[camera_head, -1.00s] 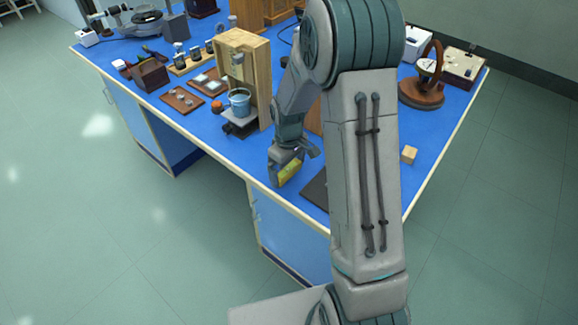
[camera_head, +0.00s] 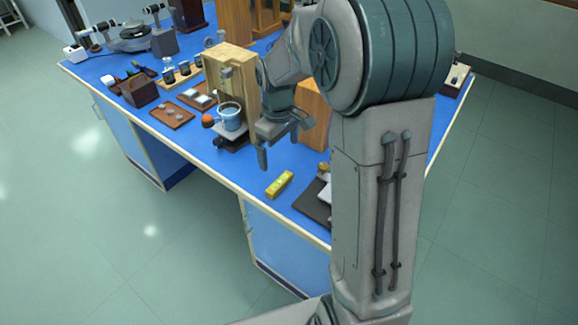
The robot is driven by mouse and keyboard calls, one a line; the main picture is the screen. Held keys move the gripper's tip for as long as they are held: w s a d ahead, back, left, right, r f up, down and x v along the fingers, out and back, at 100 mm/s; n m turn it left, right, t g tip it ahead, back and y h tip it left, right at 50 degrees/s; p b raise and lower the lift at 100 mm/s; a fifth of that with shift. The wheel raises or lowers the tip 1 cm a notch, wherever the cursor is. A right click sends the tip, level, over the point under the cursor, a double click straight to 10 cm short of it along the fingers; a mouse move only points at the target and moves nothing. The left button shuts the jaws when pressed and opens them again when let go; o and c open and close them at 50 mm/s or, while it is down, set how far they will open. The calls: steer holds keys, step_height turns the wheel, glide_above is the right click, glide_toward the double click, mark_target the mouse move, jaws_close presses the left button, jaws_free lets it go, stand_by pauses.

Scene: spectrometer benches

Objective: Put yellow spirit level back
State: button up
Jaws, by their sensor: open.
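The yellow spirit level (camera_head: 279,184) lies on the blue bench top (camera_head: 238,172) near its front edge, left of a dark flat board (camera_head: 313,205). My gripper (camera_head: 283,146) is open and empty. It is above and a little behind the level, apart from it. My arm covers much of the bench's right side.
Weights, trays and a dark tool box (camera_head: 139,90) fill the left side.

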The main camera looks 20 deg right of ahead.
steer(key=s+r+m+t, duration=0.1)
steer(key=s+r+m, duration=0.2)
steer(key=s, duration=0.7)
steer(key=s+r+m+t, duration=0.2)
steer(key=s+r+m, duration=0.2)
steer(key=s, duration=0.6)
steer(key=shift+s+r, duration=0.15)
steer(key=shift+s, duration=0.05)
